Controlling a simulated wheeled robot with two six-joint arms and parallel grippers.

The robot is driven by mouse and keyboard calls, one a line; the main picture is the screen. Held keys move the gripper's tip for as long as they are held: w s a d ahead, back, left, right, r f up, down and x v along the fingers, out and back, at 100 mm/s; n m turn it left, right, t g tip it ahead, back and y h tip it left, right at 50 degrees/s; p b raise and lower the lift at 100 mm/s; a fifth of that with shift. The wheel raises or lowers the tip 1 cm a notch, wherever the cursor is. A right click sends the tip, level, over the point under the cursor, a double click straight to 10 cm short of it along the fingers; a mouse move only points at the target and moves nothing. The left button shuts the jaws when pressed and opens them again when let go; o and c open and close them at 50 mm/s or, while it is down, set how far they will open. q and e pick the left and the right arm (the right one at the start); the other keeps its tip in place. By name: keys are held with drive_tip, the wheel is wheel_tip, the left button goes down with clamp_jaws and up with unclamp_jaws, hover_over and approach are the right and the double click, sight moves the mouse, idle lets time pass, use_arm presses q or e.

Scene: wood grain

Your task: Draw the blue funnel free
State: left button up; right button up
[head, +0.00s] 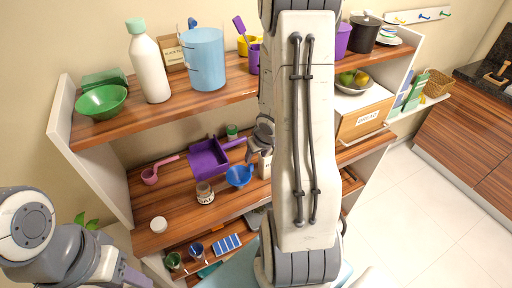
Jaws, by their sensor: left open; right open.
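The blue funnel (240,176) sits on the middle wooden shelf, beside the purple dustpan and close to my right gripper. My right gripper (254,155) is open, just above and to the right of the funnel; its arm hides much of the shelf to the right. I cannot tell whether the fingers touch the funnel. My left gripper (132,278) is open and empty at the lower left, in front of the shelves and far from the funnel.
On the middle shelf are a purple dustpan (208,158), a small jar (205,193), a pink ladle (151,175) and a white round lid (158,224). A blue pitcher (205,62), white bottle (149,65) and green bowl (101,102) stand on the upper shelf. The shelf front left is mostly free.

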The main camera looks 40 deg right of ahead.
sight(251, 165)
drive_tip(key=b+x, duration=0.4)
drive_tip(key=x, duration=0.4)
drive_tip(key=shift+f+b, duration=0.3)
drive_tip(key=shift+f, duration=0.05)
drive_tip(key=shift+w+f, duration=0.3)
drive_tip(key=shift+f, duration=0.25)
drive_tip(key=shift+c, duration=0.3)
clamp_jaws()
